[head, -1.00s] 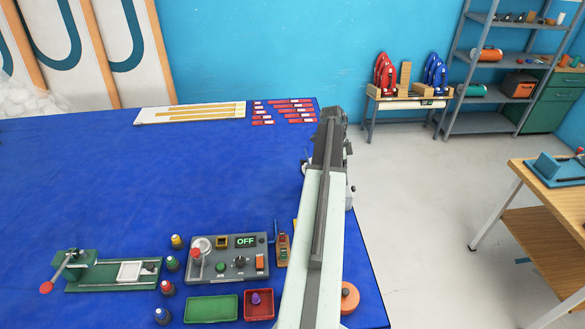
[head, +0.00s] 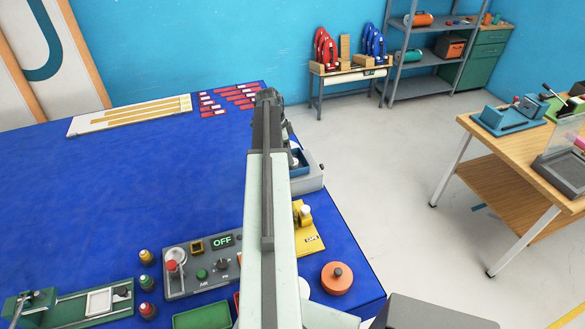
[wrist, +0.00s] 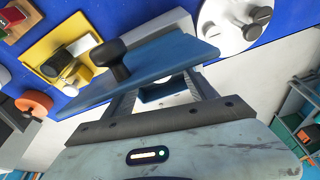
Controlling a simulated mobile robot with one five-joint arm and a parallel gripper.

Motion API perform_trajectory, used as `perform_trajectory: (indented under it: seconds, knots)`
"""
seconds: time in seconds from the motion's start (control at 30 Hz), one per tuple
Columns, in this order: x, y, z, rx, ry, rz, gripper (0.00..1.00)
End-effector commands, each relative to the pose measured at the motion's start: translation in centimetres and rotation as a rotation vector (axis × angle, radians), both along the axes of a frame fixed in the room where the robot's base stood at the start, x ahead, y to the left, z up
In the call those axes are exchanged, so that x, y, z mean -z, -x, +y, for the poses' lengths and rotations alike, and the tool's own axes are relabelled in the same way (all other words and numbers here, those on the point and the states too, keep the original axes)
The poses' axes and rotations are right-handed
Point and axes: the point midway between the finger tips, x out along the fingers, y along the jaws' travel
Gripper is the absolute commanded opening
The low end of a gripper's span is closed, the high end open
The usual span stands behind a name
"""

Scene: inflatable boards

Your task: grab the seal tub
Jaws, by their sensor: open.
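I cannot tell for sure which thing is the seal tub. In the wrist view a blue slab with a black knob (wrist: 150,62) lies across my gripper (wrist: 162,92) and hides its fingertips. My gripper is open, and a blue and white part shows between its fingers. A grey box with a blue part (head: 308,178) sits at the table's right edge, partly behind my arm in the head view. An orange round piece with a grey knob (head: 337,279) lies on the table nearer me; it also shows in the wrist view (wrist: 36,102).
A yellow fixture (head: 308,238) stands right of my arm; a control box reading OFF (head: 205,268) is left. A white disc with dark knobs (wrist: 236,25) shows in the wrist view. Clear floor (head: 375,170) separates the blue table (head: 130,190) from the wooden bench (head: 500,185).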

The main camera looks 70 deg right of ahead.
Motion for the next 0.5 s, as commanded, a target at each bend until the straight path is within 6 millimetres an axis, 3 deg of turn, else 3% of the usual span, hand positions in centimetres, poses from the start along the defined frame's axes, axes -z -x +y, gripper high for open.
perform_trajectory:
  seconds: [0.03, 0.2, 0.47, 0.5]
  knots:
    - [1.6, 0.3, -0.1, 0.002, 0.0, 0.0, 0.66]
    - [4.2, 1.2, -0.4, 0.003, 0.0, 0.0, 0.66]
    - [3.9, 1.3, -0.5, 0.003, 0.0, 0.0, 0.66]
    - [3.9, 1.3, -0.5, 0.003, 0.0, 0.0, 0.55]
